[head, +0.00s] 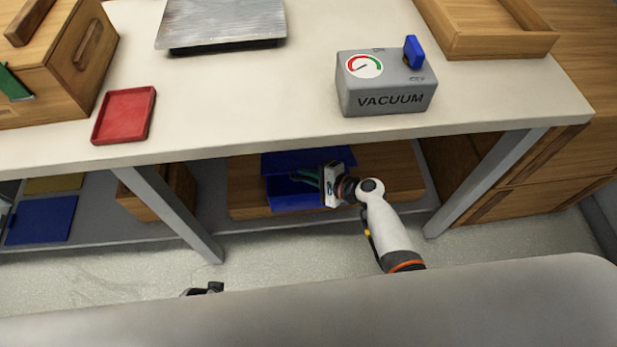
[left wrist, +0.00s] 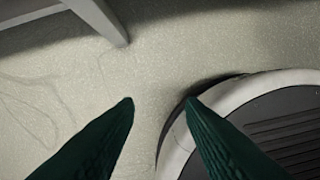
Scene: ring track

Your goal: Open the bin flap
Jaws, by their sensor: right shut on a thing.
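A blue bin (head: 285,198) sits on a wooden board on the shelf under the table. Its upper blue panel, the bin flap (head: 285,161), shows above the bin front, with a darker band between them. My right gripper (head: 308,177) reaches in under the tabletop from the right, and its green fingers are shut at the bin flap. The gripper body hides part of the bin, and the exact contact is too small to see. My left gripper (left wrist: 160,101) is open and empty above the floor, with its two dark green fingers apart.
The tabletop edge (head: 300,144) hangs above the bin, and table legs (head: 165,205) stand to either side. A grey vacuum box (head: 385,88), a red tray (head: 124,115) and a wooden box lie on top.

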